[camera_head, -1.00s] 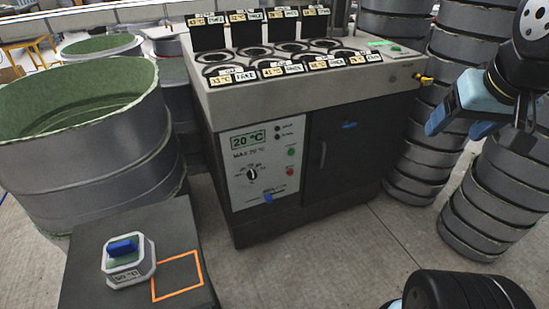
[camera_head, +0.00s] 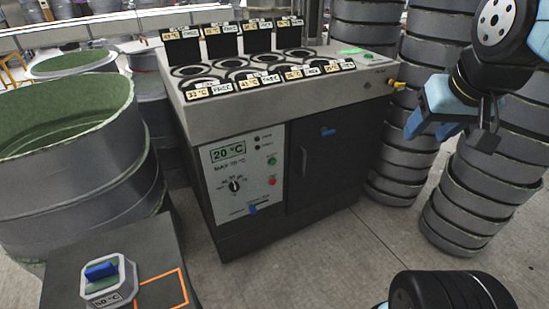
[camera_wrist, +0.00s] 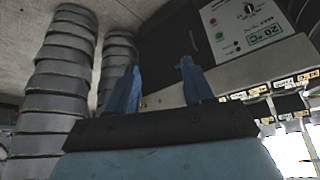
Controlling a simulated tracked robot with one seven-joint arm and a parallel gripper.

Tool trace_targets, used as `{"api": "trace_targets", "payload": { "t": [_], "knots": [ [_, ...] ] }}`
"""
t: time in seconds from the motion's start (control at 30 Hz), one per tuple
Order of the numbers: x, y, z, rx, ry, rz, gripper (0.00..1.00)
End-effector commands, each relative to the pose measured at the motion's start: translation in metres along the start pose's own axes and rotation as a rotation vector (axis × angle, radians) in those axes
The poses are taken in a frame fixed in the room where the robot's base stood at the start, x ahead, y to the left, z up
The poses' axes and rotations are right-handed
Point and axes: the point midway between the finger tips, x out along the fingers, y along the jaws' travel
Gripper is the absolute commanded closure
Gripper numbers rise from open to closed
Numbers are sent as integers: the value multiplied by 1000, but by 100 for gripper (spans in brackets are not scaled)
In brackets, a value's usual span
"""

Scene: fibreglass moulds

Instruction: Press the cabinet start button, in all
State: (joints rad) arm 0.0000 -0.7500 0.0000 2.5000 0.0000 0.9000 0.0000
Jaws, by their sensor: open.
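The grey cabinet (camera_head: 290,150) stands in the middle of the head view. Its light front panel (camera_head: 238,178) has a 20 °C display, a black knob (camera_head: 234,185), a green button (camera_head: 272,160) and a red button (camera_head: 271,182) below it. The button labels are too small to read. My gripper (camera_head: 430,128) is open and empty, to the right of the cabinet and apart from the panel. In the wrist view my gripper (camera_wrist: 154,82) shows two spread blue fingers, with the panel (camera_wrist: 245,25) upside down beyond them at the upper right.
Round wells with temperature signs and FREE labels fill the cabinet top. Stacked grey drums (camera_head: 480,195) stand to the right, and a large green-lined tub (camera_head: 75,170) to the left. A dark stand (camera_head: 150,262) holds a small mould (camera_head: 104,280) beside an orange square. Floor is clear in front.

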Motion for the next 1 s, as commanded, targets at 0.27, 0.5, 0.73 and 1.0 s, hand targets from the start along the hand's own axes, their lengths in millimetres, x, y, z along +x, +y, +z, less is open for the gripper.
{"api": "trace_targets", "payload": {
  "t": [0.27,0.5,0.73,1.0],
  "knots": [
    [0,0,0,0,0,0,76],
    [0,0,0,0,0,0,99],
    [0,0,0,0,0,0,100],
    [0,0,0,0,0,0,100]
  ]
}}
